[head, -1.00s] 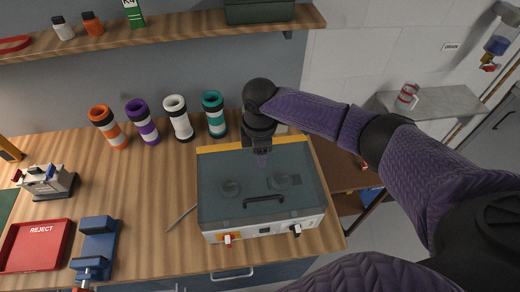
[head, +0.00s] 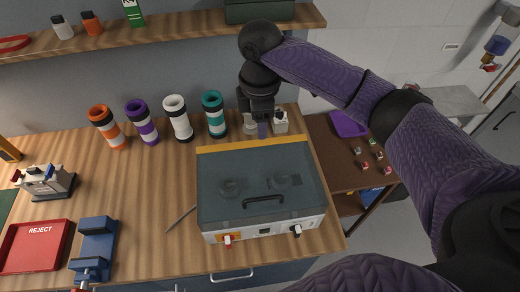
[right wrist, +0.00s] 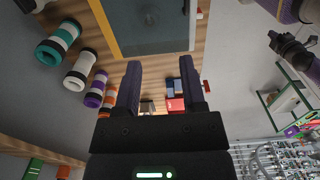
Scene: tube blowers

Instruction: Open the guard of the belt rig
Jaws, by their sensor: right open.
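The belt rig (head: 222,230) is a pale box on the bench in the head view. Its clear grey guard (head: 225,200) is down, with a black handle (head: 264,200) near the front and a yellow strip (head: 215,149) along the back. Two round parts show through it. My right gripper (head: 263,130) is just behind the rig's back edge, pointing down, apart from the handle. In the right wrist view its fingers (right wrist: 160,90) are spread and empty, with the guard (right wrist: 150,25) beyond. A dark gripper, apparently my left (right wrist: 288,45), shows at upper right there; its jaws are unclear.
Orange, purple, white and teal tubes (head: 215,115) stand left of my right gripper. A small white object (head: 280,122) stands beside it. A red reject tray (head: 35,247) and blue fixture (head: 95,243) lie left. A purple tray (head: 348,124) is on the right side table.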

